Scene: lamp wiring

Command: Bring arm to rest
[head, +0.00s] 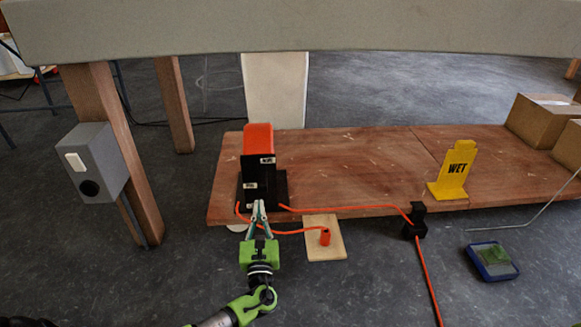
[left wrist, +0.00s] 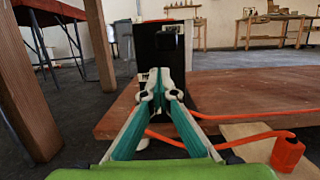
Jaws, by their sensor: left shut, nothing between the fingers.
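My left gripper (head: 258,208) is shut and empty, just in front of a black stand (head: 263,172) with an orange top (head: 258,138) on the low wooden platform. In the left wrist view the shut fingers (left wrist: 158,85) overlap the black stand (left wrist: 160,50); I cannot tell whether they touch it. An orange cable (head: 350,208) runs from the stand along the platform's front edge to a black clip (head: 415,221) and on toward the bottom. Another orange length ends in an orange plug (head: 325,237) on a light wooden board (head: 322,248). My right gripper is not in view.
A grey box with a switch and a round hole (head: 95,162) is on a wooden post at left. A yellow WET sign (head: 454,172) and cardboard boxes (head: 545,122) stand on the platform (head: 350,160). A blue-framed device (head: 492,262) lies on the floor. A beam (head: 300,28) crosses above.

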